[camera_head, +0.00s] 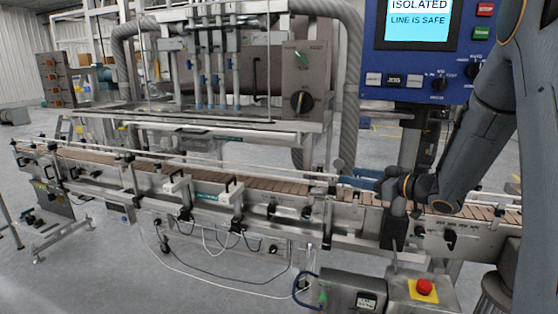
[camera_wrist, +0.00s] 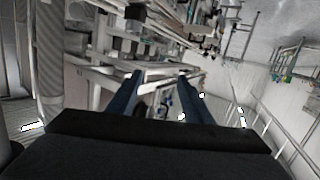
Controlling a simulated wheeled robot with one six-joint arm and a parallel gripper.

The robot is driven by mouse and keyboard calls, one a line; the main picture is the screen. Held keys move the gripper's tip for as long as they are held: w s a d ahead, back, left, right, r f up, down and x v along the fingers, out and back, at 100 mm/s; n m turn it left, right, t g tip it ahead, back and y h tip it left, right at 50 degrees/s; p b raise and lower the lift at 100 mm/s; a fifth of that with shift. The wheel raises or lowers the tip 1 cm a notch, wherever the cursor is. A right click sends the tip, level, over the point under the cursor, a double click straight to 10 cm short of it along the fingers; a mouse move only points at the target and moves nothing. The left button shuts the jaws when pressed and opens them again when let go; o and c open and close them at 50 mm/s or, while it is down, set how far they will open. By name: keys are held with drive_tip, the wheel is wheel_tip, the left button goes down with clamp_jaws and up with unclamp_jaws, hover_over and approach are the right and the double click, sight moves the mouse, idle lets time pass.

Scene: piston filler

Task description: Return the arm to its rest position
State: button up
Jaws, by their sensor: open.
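My gripper (camera_head: 350,181) is in the head view at the right, in front of or just above the conveyor, pointing left. My arm reaches down to it from the upper right. In the wrist view, my gripper (camera_wrist: 160,85) shows two blue fingers spread apart with nothing between them. The wrist view looks along the machine, tilted on its side. The conveyor (camera_head: 275,186) with its brown slats runs across the head view below the filler. Whether the gripper touches the conveyor rail cannot be told.
The blue control panel (camera_head: 412,93) with a lit screen reading "LINE IS SAFE" stands close to my arm. A red emergency button (camera_head: 425,287) on a yellow plate sits below. The filler nozzles (camera_head: 210,70) hang at left centre. Open floor (camera_head: 215,270) lies in front.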

drive_tip(key=s+d+f+m+g+h+b, duration=0.35)
drive_tip(key=s+f+m+h, duration=0.35)
drive_tip(key=s+f+h, duration=0.4)
drive_tip(key=s+a+f+g, duration=0.2)
drive_tip(key=s+g, duration=0.1)
drive_tip(key=s, duration=0.5)
drive_tip(key=s+a+f+m+g+b, duration=0.1)
drive_tip(key=s+a+f+g, duration=0.1)
drive_tip(key=s, duration=0.6)
drive_tip(key=s+a+f+m+g, duration=0.1)
drive_tip(key=s+a+f+g, duration=0.1)
drive_tip(key=s, duration=0.6)
drive_tip(key=shift+a+f+g+b, duration=0.15)
drive_tip(key=shift+a+g+b, duration=0.15)
drive_tip(key=shift+a+g, duration=0.45)
drive_tip(key=shift+w+d, duration=0.1)
drive_tip(key=c, duration=0.4)
